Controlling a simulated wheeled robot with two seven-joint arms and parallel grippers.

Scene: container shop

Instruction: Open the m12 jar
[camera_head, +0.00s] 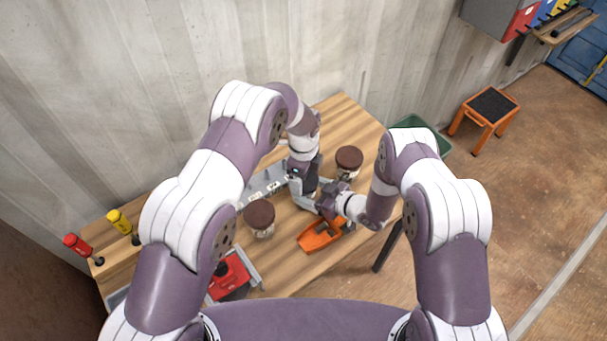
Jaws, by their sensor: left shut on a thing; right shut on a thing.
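Two jars with dark brown lids stand on the wooden bench, one left of my grippers (259,217) and one at their upper right (349,160). Both lids are on. I cannot read which is the m12 jar. My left gripper (310,199) points down between these jars. My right gripper (328,201) comes in from the right and meets it closely. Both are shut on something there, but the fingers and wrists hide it. I cannot tell whether it is a third jar or a lid.
A grey strip (265,183) lies behind the jars. An orange tool (320,236) lies at the front edge, and a red case (229,276) at front left. A green bin (431,128) stands right of the bench.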

